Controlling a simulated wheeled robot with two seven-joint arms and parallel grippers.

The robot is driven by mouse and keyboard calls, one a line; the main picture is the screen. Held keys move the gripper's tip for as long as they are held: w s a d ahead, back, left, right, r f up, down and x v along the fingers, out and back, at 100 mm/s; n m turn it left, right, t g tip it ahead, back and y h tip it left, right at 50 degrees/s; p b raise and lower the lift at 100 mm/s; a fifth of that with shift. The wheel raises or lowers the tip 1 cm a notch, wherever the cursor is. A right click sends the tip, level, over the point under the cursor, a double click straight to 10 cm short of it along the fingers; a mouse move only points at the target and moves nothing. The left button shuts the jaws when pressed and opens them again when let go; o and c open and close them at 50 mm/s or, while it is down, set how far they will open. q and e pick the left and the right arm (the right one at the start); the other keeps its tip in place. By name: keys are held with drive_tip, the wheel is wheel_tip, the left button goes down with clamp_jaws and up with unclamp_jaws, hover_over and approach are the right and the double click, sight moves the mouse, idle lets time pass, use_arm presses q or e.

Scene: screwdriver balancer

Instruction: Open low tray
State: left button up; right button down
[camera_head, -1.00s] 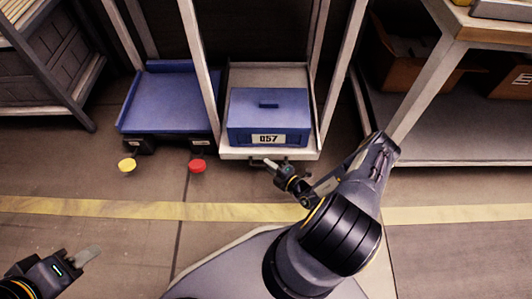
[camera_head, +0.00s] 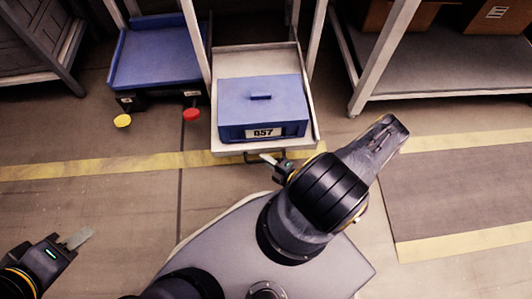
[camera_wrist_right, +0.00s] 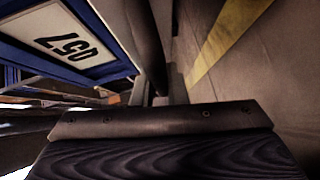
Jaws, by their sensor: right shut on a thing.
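The low tray (camera_head: 228,151) is a pale shallow tray under a rack, sticking out past the front posts. A blue box (camera_head: 262,108) labelled 057 sits on it near its front, with bare tray floor behind. A dark handle (camera_head: 250,158) runs along the tray's front edge. My right gripper (camera_head: 272,161) is at this handle and shut on it; my own arm partly hides it. In the right wrist view the dark handle bar (camera_wrist_right: 146,45) runs up from between the fingers, beside the labelled box (camera_wrist_right: 75,40). My left gripper (camera_head: 75,240) is empty above the floor at the lower left.
A shelf unit (camera_head: 430,75) with cardboard boxes stands at the right. The floor before the tray is clear.

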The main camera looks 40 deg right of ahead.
drive_tip(key=shift+s+a, duration=0.45)
drive_tip(key=shift+s, duration=0.25)
drive_tip(key=c, duration=1.5)
unclamp_jaws()
drive_tip(key=shift+o, duration=0.2)
drive_tip(key=p+v, duration=0.1)
drive_tip(key=v, duration=0.6)
drive_tip(key=shift+s+p, duration=0.35)
drive_tip(key=shift+s, duration=0.05)
drive_tip(key=shift+d+r, duration=0.1)
drive_tip(key=shift+d, duration=0.05)
